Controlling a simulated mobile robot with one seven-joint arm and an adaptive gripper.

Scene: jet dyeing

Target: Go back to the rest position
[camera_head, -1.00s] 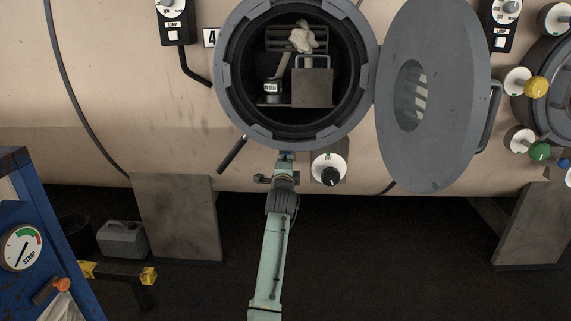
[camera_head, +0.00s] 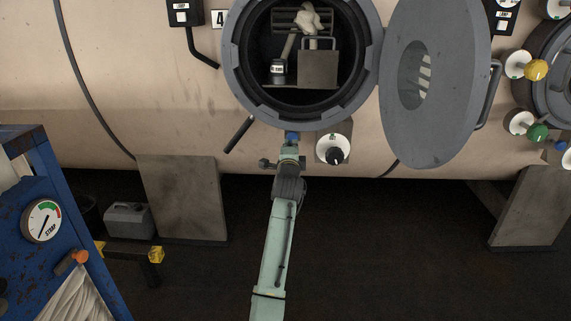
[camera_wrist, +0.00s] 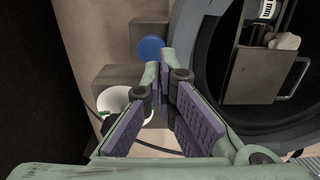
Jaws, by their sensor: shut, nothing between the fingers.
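My gripper (camera_head: 291,152) is in front of the vessel's lower wall, just below the round open port, with my arm reaching up from the bottom of the head view. In the wrist view its purple-padded fingers (camera_wrist: 160,78) are closed together with nothing between them. A round blue button (camera_head: 292,136) shows just above the gripper; it also shows in the wrist view (camera_wrist: 151,48) beyond the fingertips. I cannot tell whether the fingertips touch it.
The grey port door (camera_head: 450,90) hangs open to the right. A black-and-white knob (camera_head: 334,150) is right of my gripper, a dark handle (camera_head: 239,134) left. A blue cabinet (camera_head: 80,240) stands at lower left, a grey support plate (camera_head: 182,200) beyond it. Floor at lower right is clear.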

